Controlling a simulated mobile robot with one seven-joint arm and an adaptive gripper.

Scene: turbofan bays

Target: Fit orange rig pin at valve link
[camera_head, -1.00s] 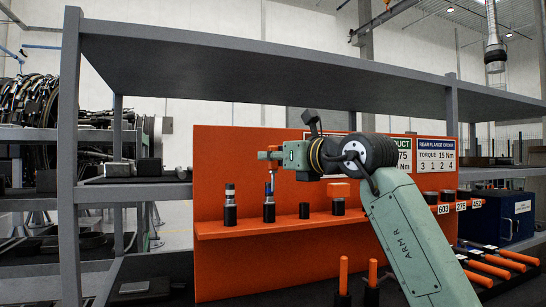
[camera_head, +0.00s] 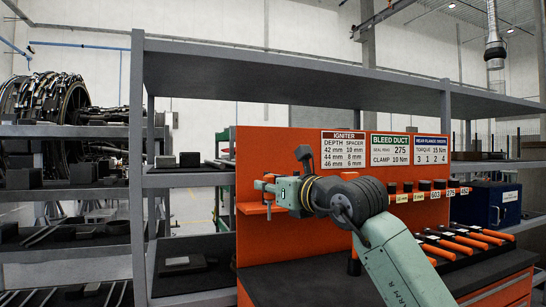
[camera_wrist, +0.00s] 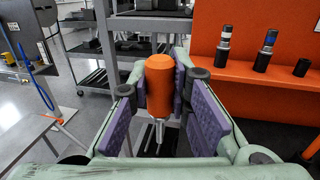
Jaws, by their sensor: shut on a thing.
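My gripper (camera_wrist: 160,100) is shut on the orange rig pin (camera_wrist: 160,72) in the wrist view. The purple pads stand on either side of its thick orange handle, and its thin metal shank (camera_wrist: 159,133) shows below. In the head view my gripper (camera_head: 266,188) is in front of the left part of the orange board; the pin is too small there to make out clearly. I cannot identify the valve link in either view.
The orange board (camera_head: 290,232) has a ledge with several dark cylinders (camera_head: 424,185). Orange-handled tools lie on the bench (camera_head: 465,242) at right. A grey shelf rack (camera_head: 140,180) stands left, with a large engine (camera_head: 45,105) behind. A table edge (camera_wrist: 65,130) is at wrist-view left.

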